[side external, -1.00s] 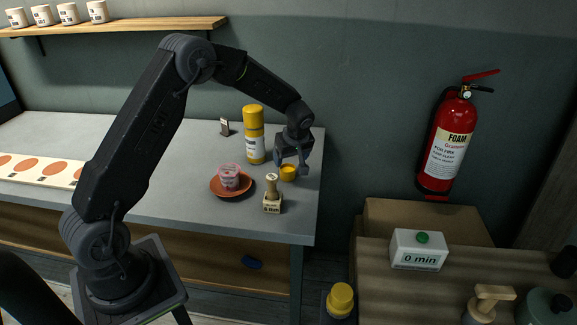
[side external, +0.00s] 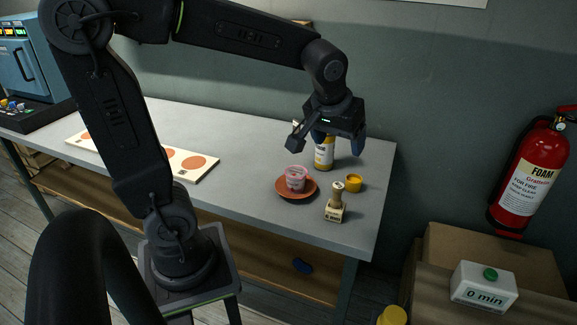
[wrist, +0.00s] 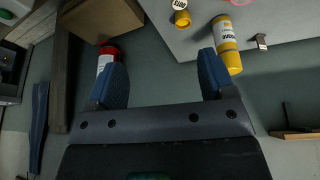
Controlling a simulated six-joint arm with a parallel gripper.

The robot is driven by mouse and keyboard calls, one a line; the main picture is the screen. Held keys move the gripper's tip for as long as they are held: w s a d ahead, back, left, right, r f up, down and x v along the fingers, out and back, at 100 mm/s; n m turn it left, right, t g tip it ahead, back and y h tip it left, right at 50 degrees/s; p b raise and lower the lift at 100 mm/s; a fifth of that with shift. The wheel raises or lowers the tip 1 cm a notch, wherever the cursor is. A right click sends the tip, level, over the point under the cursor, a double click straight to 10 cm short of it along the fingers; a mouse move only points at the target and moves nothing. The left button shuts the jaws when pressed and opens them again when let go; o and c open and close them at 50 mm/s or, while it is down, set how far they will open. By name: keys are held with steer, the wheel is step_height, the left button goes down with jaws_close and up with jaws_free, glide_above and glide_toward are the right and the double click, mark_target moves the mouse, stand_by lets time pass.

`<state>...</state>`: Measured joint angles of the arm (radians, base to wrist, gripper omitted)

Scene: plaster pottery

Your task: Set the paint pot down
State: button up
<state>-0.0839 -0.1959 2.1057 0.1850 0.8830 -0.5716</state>
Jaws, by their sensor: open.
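The paint pot, a small yellow pot (side external: 354,183), stands upright on the grey table (side external: 372,207) near its right end. It also shows at the top of the wrist view (wrist: 182,18). My gripper (side external: 325,146) is above and behind it, clear of it. Its blue fingers (wrist: 160,65) are wide apart with nothing between them in the wrist view.
A yellow bottle (side external: 324,153) stands behind the pot, partly hidden by my gripper. A wooden-handled stamp (side external: 335,207) and a pink cup (side external: 296,178) on an orange saucer (side external: 283,192) are left of the pot. A fire extinguisher (side external: 530,175) hangs at right.

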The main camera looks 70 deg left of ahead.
steer(key=s+d+m+h, duration=0.1)
steer(key=s+d+m, duration=0.1)
steer(key=s, duration=0.4)
steer(key=s+d+m+t+h, duration=0.1)
steer(key=s+d+m, duration=0.2)
steer(key=s, duration=0.4)
steer(key=shift+d+m+t, duration=0.2)
steer(key=shift+m+t, duration=0.1)
steer(key=shift+m, duration=0.4)
